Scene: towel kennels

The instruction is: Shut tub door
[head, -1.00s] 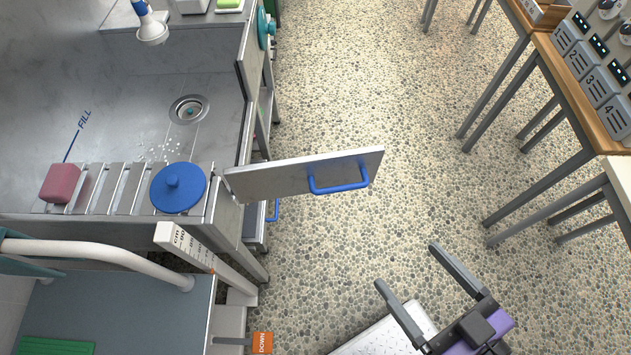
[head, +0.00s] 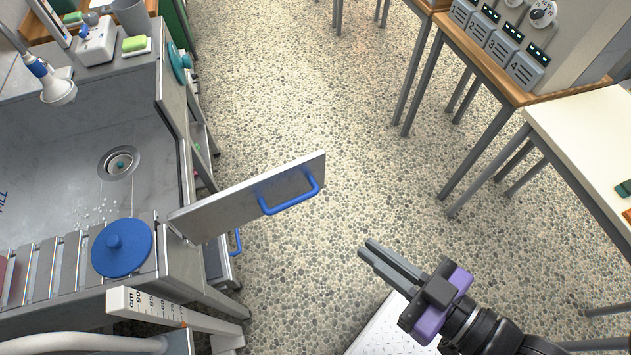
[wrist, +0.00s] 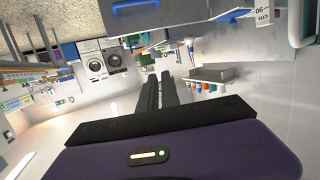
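The tub door (head: 250,196) is a flat metal panel hinged at the tub's near right corner. It stands open, swung out over the floor. A blue handle (head: 289,198) is fixed near its free end on the side facing me. The metal tub (head: 60,170) is at the left. My gripper (head: 364,249) is apart from the door, to the right of and nearer than the handle. Its two fingers are together with nothing between them. In the wrist view the fingers (wrist: 160,92) also lie close together, and a blue handle (wrist: 135,5) shows at the top.
A blue round lid (head: 122,248) rests on the slats at the tub's near end. A white height ruler post (head: 150,304) stands in front. Tables with grey legs (head: 415,80) stand at the right. The pebbled floor (head: 290,100) between is clear.

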